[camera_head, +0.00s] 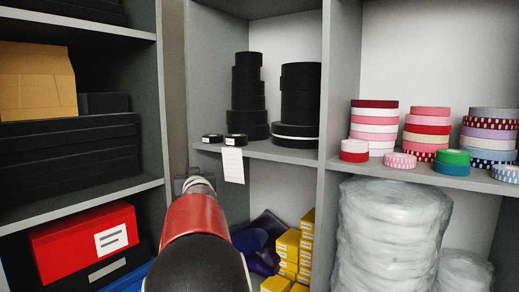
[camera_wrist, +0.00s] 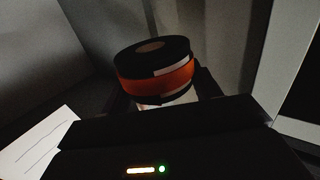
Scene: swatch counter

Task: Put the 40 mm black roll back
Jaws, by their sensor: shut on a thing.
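A black roll with an orange band around its side (camera_wrist: 150,52) is between the fingers of my gripper (camera_wrist: 163,98) in the wrist view. The gripper is shut on it. Its width marking cannot be read. In the head view my arm reaches toward the left shelf bay, and the held roll is hidden there. Two stacks of black rolls, a left one (camera_head: 248,88) and a right one (camera_head: 299,92), stand on the shelf (camera_head: 270,151). Two small black rolls, one (camera_head: 212,138) and another (camera_head: 236,140), lie at the shelf's front left.
A white label (camera_head: 232,165) hangs at the shelf's front edge. Pink, red and purple roll stacks (camera_head: 374,120) fill the bay to the right. Yellow boxes (camera_head: 288,245) and wrapped bundles (camera_head: 392,235) stand below. A grey upright (camera_head: 338,100) divides the bays.

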